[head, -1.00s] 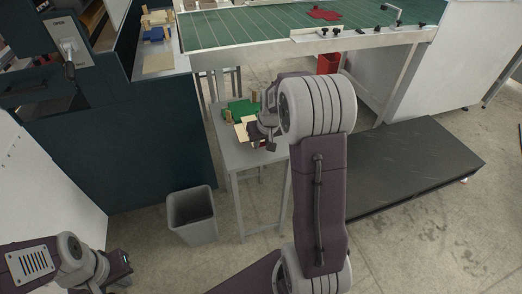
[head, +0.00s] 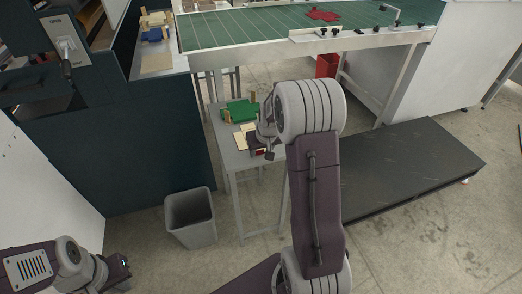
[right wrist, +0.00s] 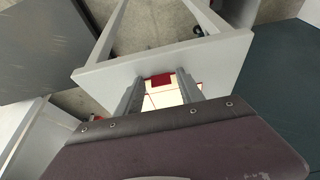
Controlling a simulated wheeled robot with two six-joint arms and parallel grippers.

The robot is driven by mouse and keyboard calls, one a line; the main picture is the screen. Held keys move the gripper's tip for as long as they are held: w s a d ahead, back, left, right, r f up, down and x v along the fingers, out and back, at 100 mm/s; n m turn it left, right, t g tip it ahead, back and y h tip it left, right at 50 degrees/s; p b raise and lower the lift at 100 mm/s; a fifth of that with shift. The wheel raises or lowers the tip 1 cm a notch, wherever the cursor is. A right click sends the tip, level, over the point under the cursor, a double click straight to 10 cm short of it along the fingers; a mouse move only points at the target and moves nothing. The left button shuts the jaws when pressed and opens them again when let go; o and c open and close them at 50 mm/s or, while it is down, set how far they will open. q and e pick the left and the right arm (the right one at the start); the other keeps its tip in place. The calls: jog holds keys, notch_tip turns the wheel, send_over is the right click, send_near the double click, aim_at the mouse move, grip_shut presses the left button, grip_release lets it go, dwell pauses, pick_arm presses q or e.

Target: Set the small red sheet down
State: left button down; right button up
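The small red sheet (right wrist: 158,80) shows between the fingertips of my right gripper (right wrist: 159,80) in the right wrist view. The two fingers stand clearly apart, with the red patch between their tips and no clear contact on either side. Cream sheets (right wrist: 165,97) lie just beyond, on the small grey table (right wrist: 225,62). In the head view a bit of red (head: 260,152) shows low by my right gripper (head: 262,150), over that table. My arm hides part of it. My left gripper (head: 122,272) is far lower left, away from the table; its fingers are unclear.
A green item with wooden blocks (head: 240,110) sits at the back of the small table. A grey bin (head: 190,222) stands left of it, and a black platform (head: 410,165) right. A green-topped bench (head: 250,28) with red pieces (head: 322,15) is behind.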

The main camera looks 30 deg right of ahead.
dwell(0.3)
jog(key=shift+r, duration=0.4)
jog(key=p+v, duration=0.4)
jog(key=v, duration=0.8)
jog(key=s+a+f+n+g, duration=0.1)
jog(key=s+a+f, duration=0.4)
jog(key=s+a, duration=0.2)
jog(key=s+a+f+n+g+y, duration=0.1)
jog(key=s+a+f+g, duration=0.1)
jog(key=s+a+f, duration=0.3)
jog(key=s+a, duration=0.2)
jog(key=s, duration=0.1)
jog(key=shift+a+n+b, duration=0.3)
notch_tip(320, 180, up, 16)
jog(key=p, duration=1.5)
jog(key=shift+p, duration=0.3)
jog(key=shift+f, duration=0.15)
